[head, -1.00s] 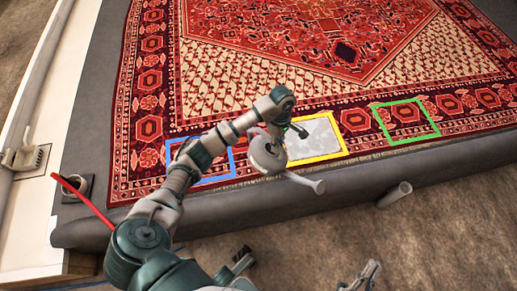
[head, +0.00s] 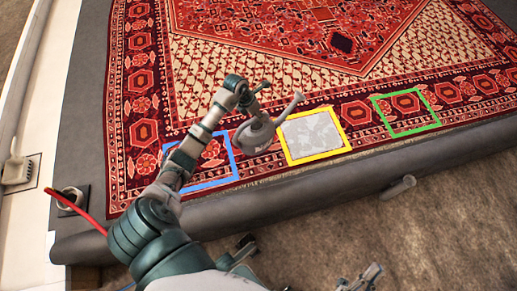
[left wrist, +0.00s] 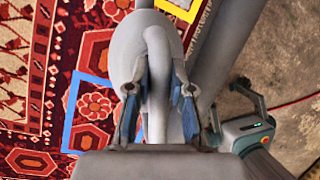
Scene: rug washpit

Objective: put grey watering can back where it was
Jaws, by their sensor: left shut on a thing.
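The grey watering can (head: 255,136) hangs from my left gripper (head: 258,90) in the head view, over the rug's near border between the blue and yellow frames. Its spout points to the upper right. In the left wrist view my left gripper (left wrist: 159,95) is shut on the can's handle, and the can (left wrist: 135,45) fills the space ahead of the fingers. The can appears to be above the rug, but its height is hard to judge. My right gripper (head: 366,277) shows only partly at the bottom edge, too small to read its jaws.
A blue frame (head: 205,186), a yellow frame (head: 316,158) around a pale grey patch (head: 312,133) and a green frame (head: 408,131) lie along the patterned rug (head: 185,75). A grey cylinder (head: 398,187) sits at the ledge (head: 330,197). A red rod (head: 80,212) is at left.

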